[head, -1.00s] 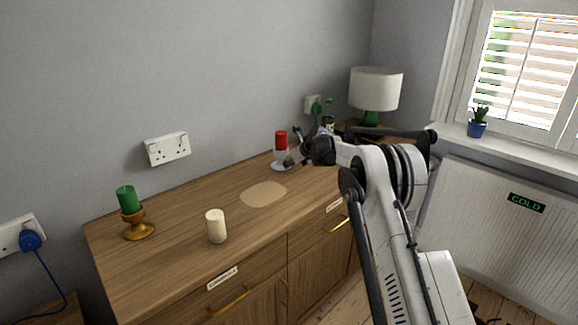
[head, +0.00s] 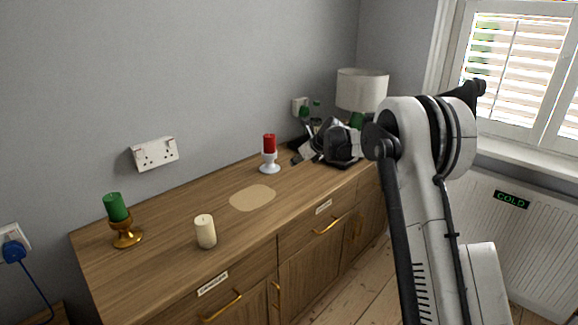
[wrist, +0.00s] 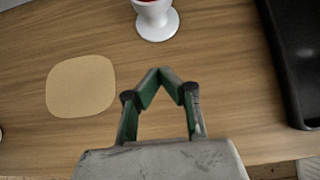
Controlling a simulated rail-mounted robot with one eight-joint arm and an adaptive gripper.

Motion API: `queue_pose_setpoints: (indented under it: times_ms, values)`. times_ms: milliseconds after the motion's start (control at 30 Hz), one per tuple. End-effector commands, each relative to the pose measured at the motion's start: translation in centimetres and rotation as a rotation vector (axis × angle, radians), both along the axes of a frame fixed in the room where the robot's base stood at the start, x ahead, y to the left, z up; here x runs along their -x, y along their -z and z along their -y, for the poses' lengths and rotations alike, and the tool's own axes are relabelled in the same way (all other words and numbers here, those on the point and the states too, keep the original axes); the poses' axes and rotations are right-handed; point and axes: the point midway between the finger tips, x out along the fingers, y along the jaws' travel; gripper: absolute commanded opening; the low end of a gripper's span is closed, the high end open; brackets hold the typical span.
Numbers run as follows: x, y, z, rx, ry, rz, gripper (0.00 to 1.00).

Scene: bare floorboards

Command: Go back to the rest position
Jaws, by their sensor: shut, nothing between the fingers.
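My gripper (wrist: 161,78) is shut and empty above the wooden sideboard in the wrist view. In the head view my gripper (head: 300,155) is partly seen to the right of the red candle (head: 269,143). That candle stands upright in a white holder (head: 270,166). The holder also shows at the top of the wrist view (wrist: 157,24), ahead of my fingertips and apart from them. My arm comes in from the right in the head view.
On the sideboard (head: 165,235) are a green candle (head: 116,207) in a gold holder (head: 126,236), a cream candle (head: 205,232) and a bare tan mat (head: 252,198). A black tray (wrist: 284,70) lies at right in the wrist view. A lamp (head: 361,90) stands behind.

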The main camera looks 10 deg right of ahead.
Motion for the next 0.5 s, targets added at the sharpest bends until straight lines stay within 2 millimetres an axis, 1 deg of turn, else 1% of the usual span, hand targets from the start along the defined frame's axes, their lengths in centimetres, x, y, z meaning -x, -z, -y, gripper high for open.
queue_pose_setpoints:
  times_ms: [33,167,267,367,500]
  values:
    - [0.3,-0.4,0.2,0.000,0.000,0.000,0.00]
    - [0.7,-1.0,0.5,0.004,-0.004,0.003,0.00]
    - [1.6,-2.0,0.5,0.029,-0.028,0.017,0.00]
    - [3.1,-3.7,0.5,0.089,-0.079,0.047,0.00]
    - [6.5,-6.9,0.5,0.211,-0.189,0.107,0.00]
